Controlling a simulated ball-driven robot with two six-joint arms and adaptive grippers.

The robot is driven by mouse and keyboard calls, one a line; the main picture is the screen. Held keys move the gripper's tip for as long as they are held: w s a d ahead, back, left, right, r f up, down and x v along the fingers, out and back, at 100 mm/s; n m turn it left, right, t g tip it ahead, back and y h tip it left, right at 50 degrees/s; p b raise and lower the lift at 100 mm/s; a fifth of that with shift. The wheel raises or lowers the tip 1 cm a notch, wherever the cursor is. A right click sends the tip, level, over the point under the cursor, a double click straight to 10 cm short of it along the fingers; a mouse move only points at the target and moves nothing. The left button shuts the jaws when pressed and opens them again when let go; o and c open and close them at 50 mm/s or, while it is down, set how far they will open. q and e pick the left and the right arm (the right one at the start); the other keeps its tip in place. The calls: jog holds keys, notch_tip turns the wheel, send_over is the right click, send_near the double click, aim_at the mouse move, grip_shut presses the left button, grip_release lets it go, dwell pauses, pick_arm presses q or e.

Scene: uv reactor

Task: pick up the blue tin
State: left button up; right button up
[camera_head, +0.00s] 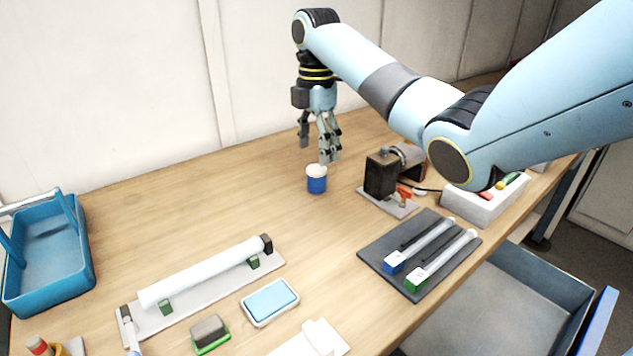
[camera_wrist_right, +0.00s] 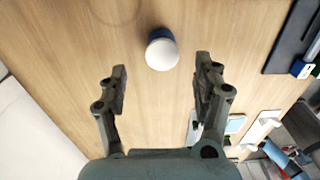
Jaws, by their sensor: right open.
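The blue tin (camera_head: 316,184) is a small blue cylinder with a white lid, standing upright on the wooden table. In the right wrist view the tin (camera_wrist_right: 162,52) shows from above, mostly its white lid, beyond the fingertips and roughly centred between them. My right gripper (camera_head: 322,152) points down just above and behind the tin, with its fingers apart; nothing is between them. In the right wrist view the open right gripper (camera_wrist_right: 160,88) shows both fingers clear of the tin. My left gripper is in neither view.
A black device (camera_head: 381,175) on a plate stands right of the tin. A dark mat (camera_head: 370,256) holds two tubes, and a white tray (camera_head: 484,205) lies behind it. A white tube on a stand (camera_head: 205,272) and a blue basket (camera_head: 50,262) are left. Table left of the tin is clear.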

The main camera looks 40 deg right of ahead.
aim_at(317, 169)
notch_tip(317, 169, down, 6)
jog(key=shift+s+r, duration=0.1)
jog(key=shift+s, duration=0.05)
jog(key=c, duration=1.3)
jog(key=shift+r, duration=0.1)
